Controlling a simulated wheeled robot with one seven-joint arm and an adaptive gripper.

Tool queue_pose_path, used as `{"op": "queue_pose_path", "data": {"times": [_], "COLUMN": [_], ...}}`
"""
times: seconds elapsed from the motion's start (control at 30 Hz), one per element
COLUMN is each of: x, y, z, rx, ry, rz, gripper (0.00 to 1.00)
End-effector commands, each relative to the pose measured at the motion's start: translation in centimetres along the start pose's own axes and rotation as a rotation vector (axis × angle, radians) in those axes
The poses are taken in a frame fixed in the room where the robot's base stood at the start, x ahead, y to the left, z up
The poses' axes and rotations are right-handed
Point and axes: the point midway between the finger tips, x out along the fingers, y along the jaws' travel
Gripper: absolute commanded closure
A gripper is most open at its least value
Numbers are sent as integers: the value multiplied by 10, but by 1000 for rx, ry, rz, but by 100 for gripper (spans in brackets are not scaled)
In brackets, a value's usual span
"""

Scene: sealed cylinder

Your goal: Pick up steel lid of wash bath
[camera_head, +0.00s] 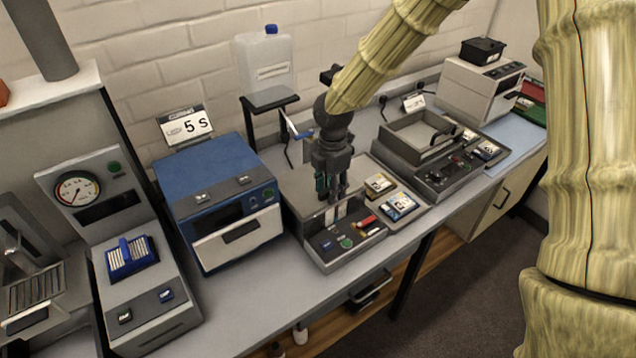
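A grey bench unit (435,155) at the right of the bench has a rectangular metal top section (408,133) with a dark handle (442,134) at its right side. It looks like the wash bath with its steel lid, but I cannot read a label naming it. My gripper (331,197) points down over another grey unit (318,236), to the left of the bath and apart from the lid. Its fingers are small and dark here, and I cannot tell whether they are open or shut or hold anything.
A blue machine (207,178) with a "5 s" sign (187,126) and a gauge unit (100,200) stand to the left. A clear container (265,62) is on a stand behind my gripper. A white box machine (480,92) is beyond the bath. The bench's front strip is clear.

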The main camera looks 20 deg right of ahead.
Motion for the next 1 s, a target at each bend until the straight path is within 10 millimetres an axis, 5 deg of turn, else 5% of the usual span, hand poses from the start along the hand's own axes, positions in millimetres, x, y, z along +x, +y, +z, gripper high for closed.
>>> {"op": "queue_pose_path", "data": {"times": [0.07, 0.27, 0.73, 1.0], "x": [0, 0, -5, -31], "y": [0, 0, 1, 2], "z": [0, 0, 0, 0], "rx": [0, 0, 0, 1], "ry": [0, 0, 0, 1], "rz": [0, 0, 2, 5], "gripper": [65, 100, 100, 100]}}
